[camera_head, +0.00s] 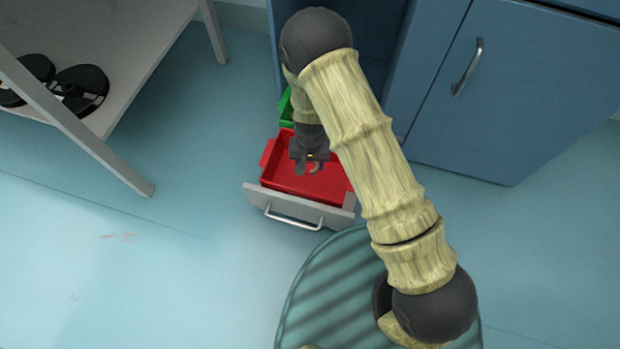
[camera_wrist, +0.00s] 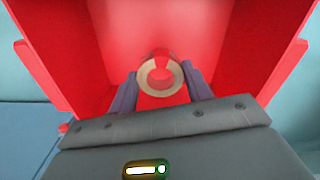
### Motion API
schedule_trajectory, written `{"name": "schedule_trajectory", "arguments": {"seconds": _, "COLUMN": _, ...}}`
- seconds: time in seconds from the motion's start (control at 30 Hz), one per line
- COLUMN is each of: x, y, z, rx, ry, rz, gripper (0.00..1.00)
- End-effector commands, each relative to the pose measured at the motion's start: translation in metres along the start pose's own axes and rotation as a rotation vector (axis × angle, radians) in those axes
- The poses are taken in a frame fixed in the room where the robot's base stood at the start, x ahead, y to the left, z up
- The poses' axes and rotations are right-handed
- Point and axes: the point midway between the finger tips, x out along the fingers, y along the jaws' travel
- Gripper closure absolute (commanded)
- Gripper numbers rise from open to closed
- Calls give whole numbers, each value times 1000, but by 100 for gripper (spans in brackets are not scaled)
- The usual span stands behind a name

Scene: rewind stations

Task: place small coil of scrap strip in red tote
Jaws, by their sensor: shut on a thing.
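My gripper (camera_wrist: 159,88) is shut on the small coil of scrap strip (camera_wrist: 147,83), a tan ring with an open centre, held between the two fingers in the wrist view. The red tote (camera_head: 283,170) sits in a pulled-out drawer in the head view. My gripper (camera_head: 312,168) is over the tote's inside, pointing down. The tote's red walls (camera_wrist: 62,62) surround the coil in the wrist view. I cannot tell whether the coil touches the tote's floor. In the head view the coil is mostly hidden by my gripper.
A green bin (camera_head: 286,108) is behind the red tote. Open floor lies at lower left.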

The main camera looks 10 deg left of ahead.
Motion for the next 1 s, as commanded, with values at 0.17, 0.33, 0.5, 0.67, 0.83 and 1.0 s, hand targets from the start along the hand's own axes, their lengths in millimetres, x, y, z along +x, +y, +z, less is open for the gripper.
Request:
{"name": "schedule_trajectory", "arguments": {"seconds": 0.17, "x": 39, "y": 0, "z": 0, "rx": 1, "ry": -2, "rz": 0, "gripper": 79}}
{"name": "schedule_trajectory", "arguments": {"seconds": 0.33, "x": 52, "y": 0, "z": 0, "rx": 0, "ry": 0, "rz": 0, "gripper": 79}}
{"name": "schedule_trajectory", "arguments": {"seconds": 0.5, "x": 51, "y": 0, "z": 0, "rx": 1, "ry": 0, "rz": 0, "gripper": 79}}
{"name": "schedule_trajectory", "arguments": {"seconds": 0.67, "x": 52, "y": 0, "z": 0, "rx": 1, "ry": 0, "rz": 0, "gripper": 79}}
{"name": "schedule_trajectory", "arguments": {"seconds": 0.83, "x": 72, "y": 0, "z": 0, "rx": 1, "ry": -1, "rz": 0, "gripper": 79}}
{"name": "schedule_trajectory", "arguments": {"seconds": 1.0, "x": 90, "y": 0, "z": 0, "rx": 0, "ry": 0, "rz": 0, "gripper": 79}}
